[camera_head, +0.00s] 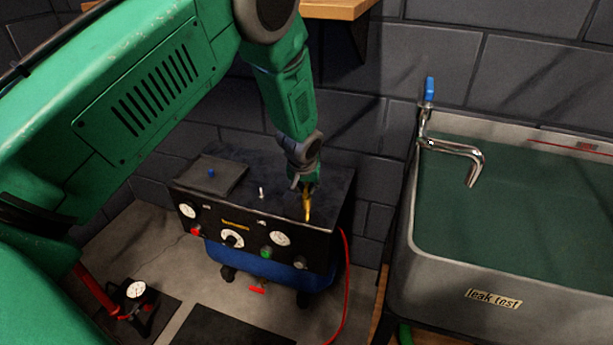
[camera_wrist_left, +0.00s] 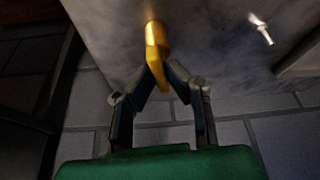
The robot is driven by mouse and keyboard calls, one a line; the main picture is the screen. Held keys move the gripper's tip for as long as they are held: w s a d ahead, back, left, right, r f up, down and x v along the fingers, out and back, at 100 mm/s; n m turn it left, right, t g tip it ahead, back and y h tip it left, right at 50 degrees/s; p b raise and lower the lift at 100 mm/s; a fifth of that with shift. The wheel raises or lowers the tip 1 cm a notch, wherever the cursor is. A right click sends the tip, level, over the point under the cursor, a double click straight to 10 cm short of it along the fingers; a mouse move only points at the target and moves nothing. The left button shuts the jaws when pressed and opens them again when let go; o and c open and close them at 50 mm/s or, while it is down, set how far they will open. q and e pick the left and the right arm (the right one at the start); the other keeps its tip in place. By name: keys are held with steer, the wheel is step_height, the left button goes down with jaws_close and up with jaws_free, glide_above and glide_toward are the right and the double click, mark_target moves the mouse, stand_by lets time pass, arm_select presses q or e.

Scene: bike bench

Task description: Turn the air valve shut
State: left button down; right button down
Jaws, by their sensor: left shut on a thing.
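The air valve's yellow handle (camera_head: 307,207) stands at the right end of the top of the black compressor box (camera_head: 250,180) in the head view. In the left wrist view the yellow handle (camera_wrist_left: 155,45) runs from a brass-coloured round end on the dark surface down to my fingers. My left gripper (camera_head: 304,184) is directly above the handle. In the left wrist view both fingers of the left gripper (camera_wrist_left: 164,76) are shut on the handle's near end. My right gripper is in neither view.
The box front carries gauges, knobs and a red button (camera_head: 195,231). A blue tank (camera_head: 262,266) with a red handle (camera_head: 257,290) is below. A red hose (camera_head: 346,270) hangs at its right. A grey sink (camera_head: 480,280) with a tap (camera_head: 455,147) stands right; a foot pump (camera_head: 136,295) is lower left.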

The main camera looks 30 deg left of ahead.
arm_select(q)
steer(key=shift+m+h+p, duration=0.4)
steer(key=shift+m+p, duration=0.75)
steer(key=shift+m, duration=0.05)
steer(key=shift+f, duration=0.1)
steer(key=c, duration=1.6)
jaws_free()
steer(key=shift+s+r, duration=0.1)
steer(key=shift+r, duration=0.2)
steer(key=a+v, duration=0.1)
steer(key=v, duration=1)
steer(key=shift+s+d, duration=0.25)
steer(key=shift+d, duration=0.2)
